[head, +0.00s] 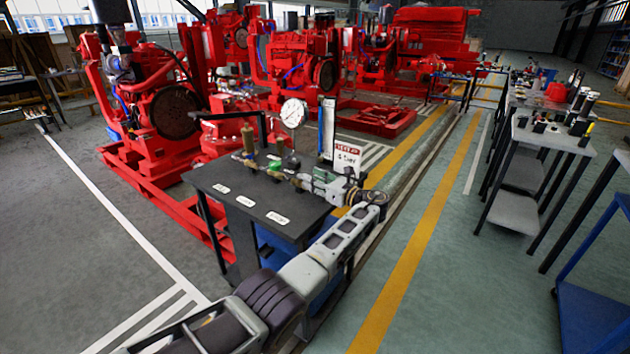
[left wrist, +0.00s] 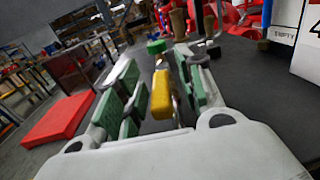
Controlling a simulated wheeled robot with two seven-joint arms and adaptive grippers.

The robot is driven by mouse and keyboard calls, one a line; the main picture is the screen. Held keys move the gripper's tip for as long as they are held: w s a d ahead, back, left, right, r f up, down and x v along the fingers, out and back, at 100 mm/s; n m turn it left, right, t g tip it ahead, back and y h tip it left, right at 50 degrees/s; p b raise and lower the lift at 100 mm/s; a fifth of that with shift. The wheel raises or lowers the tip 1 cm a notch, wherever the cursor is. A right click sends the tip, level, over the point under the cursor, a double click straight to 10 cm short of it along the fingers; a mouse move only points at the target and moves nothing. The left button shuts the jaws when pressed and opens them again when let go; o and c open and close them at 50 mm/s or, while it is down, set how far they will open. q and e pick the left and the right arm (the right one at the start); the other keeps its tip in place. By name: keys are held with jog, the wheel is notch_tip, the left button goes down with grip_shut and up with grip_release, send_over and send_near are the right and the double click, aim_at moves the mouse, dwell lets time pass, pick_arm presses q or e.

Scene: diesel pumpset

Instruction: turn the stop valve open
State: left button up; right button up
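The stop valve seems to be on the pipework on the dark bench top (head: 235,200); which handle is its own I cannot tell for sure. A yellow handle (left wrist: 161,95) shows in the left wrist view between the green-padded fingers of my left gripper (left wrist: 152,85). The fingers are apart, with a visible gap on the left of the handle; contact on the right is unclear. A green knob (left wrist: 156,46) lies beyond the fingertips and also shows in the head view (head: 275,168). In the head view my left gripper (head: 303,180) reaches over the bench's right side. My right gripper is out of view.
A round pressure gauge (head: 293,113), brass fittings (head: 248,139) and a white-and-red sign (head: 346,158) stand on the bench near the gripper. Red diesel pumpsets (head: 165,110) stand behind. Side tables (head: 553,136) are at right. The floor aisle between is clear.

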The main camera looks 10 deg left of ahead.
pick_arm(q)
jog(key=shift+r, duration=0.1)
jog(key=shift+r, duration=4.9)
jog(key=shift+f, duration=0.1)
